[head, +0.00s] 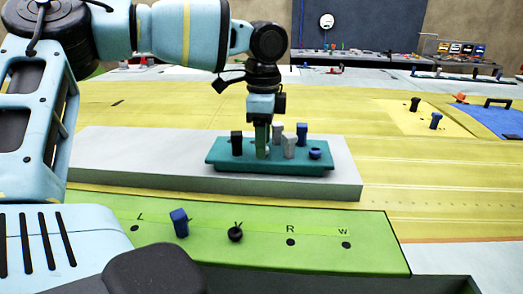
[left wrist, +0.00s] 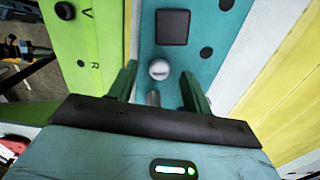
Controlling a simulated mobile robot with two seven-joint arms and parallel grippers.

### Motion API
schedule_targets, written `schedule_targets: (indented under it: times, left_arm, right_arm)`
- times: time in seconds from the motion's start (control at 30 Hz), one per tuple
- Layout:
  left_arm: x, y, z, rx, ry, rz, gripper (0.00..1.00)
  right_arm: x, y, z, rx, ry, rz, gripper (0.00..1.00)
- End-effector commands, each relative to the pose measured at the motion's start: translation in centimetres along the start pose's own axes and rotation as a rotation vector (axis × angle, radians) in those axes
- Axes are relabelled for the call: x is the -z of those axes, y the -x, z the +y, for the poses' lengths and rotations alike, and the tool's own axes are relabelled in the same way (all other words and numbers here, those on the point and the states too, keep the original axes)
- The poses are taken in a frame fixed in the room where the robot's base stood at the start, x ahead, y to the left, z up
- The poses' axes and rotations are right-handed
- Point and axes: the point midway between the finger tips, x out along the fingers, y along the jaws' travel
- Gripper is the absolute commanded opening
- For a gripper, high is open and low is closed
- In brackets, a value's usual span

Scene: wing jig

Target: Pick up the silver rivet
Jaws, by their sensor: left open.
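A teal tray (head: 222,163) on a pale slab holds a black rivet (head: 236,144), two silver-grey pegs and two blue ones. One silver rivet (head: 289,147) stands at the front, beside my gripper; the other silver peg (head: 278,132) is behind it. My left gripper (head: 262,142) points down over the tray with its fingers apart. In the left wrist view, a round silver rivet head (left wrist: 159,69) lies between the fingertips of the left gripper (left wrist: 158,72). A second silver shape (left wrist: 153,98) shows nearer the palm. I cannot tell whether the fingers touch either. My right gripper is out of view.
A green board (head: 330,262) marked with letters lies in front, with a blue peg (head: 180,222) and a black peg (head: 235,233) in it. The pale slab (head: 130,155) has bare room left of the tray. A blue mat (head: 500,120) lies far right.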

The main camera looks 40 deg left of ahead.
Motion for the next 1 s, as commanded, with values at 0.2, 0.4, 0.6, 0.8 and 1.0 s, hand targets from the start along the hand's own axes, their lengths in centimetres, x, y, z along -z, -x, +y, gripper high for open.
schedule_targets:
  times: [0.2,0.4,0.6,0.8,1.0]
  left_arm:
    - [-0.02,-1.11,0.02,-0.001,0.001,0.0,0.49]
    - [-0.02,-1.11,0.01,-0.002,0.001,-0.001,0.43]
    - [-0.01,-1.09,0.01,-0.001,0.001,-0.001,0.17]
    - [-0.01,-1.07,0.0,-0.001,0.001,-0.001,0.02]
    - [0.0,-1.04,0.0,-0.001,0.001,-0.001,0.02]
  right_arm:
    - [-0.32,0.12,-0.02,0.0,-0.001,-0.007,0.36]
    - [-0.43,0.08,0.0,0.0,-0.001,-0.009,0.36]
    - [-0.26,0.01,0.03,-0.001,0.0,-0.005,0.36]
    - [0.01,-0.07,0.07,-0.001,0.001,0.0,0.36]
    - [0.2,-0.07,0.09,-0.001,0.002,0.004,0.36]
